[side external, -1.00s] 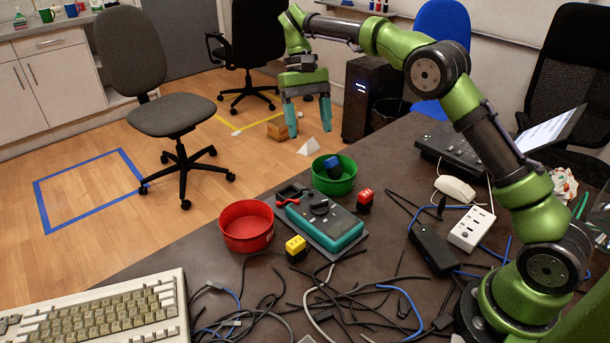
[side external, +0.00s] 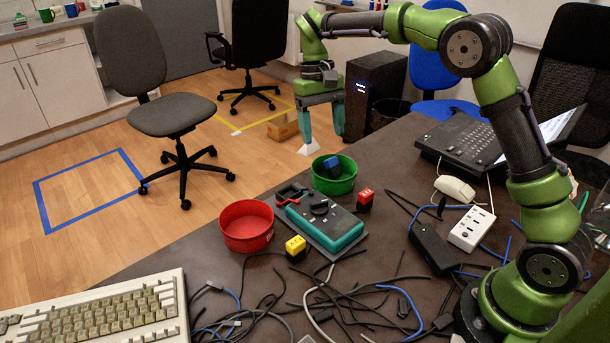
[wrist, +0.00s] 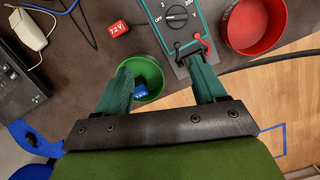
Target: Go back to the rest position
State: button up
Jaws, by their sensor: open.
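My gripper (side external: 322,128) is open and empty, with its teal fingers pointing down, beyond the far edge of the table in the side view. In the wrist view my gripper (wrist: 166,92) has its fingers spread wide apart. The green bowl (side external: 350,180) stands on the table with a blue block (side external: 332,163) in it. The green bowl (wrist: 150,68) and the blue block (wrist: 141,91) also show in the wrist view, where a finger covers the bowl's left part.
A red bowl (side external: 247,241), a multimeter (side external: 342,234), a yellow block (side external: 296,252) and a red block (side external: 365,197) are on the table. A white pyramid (side external: 309,146) stands past the table's edge.

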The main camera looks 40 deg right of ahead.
jog(key=s+a+r+t, duration=0.1)
jog(key=s+t, duration=0.4)
jog(key=s, duration=0.6)
jog(key=s+a+r+t+y, duration=0.1)
jog(key=s+r+t, duration=0.3)
jog(key=s, duration=0.8)
jog(key=shift+a+t, duration=0.4)
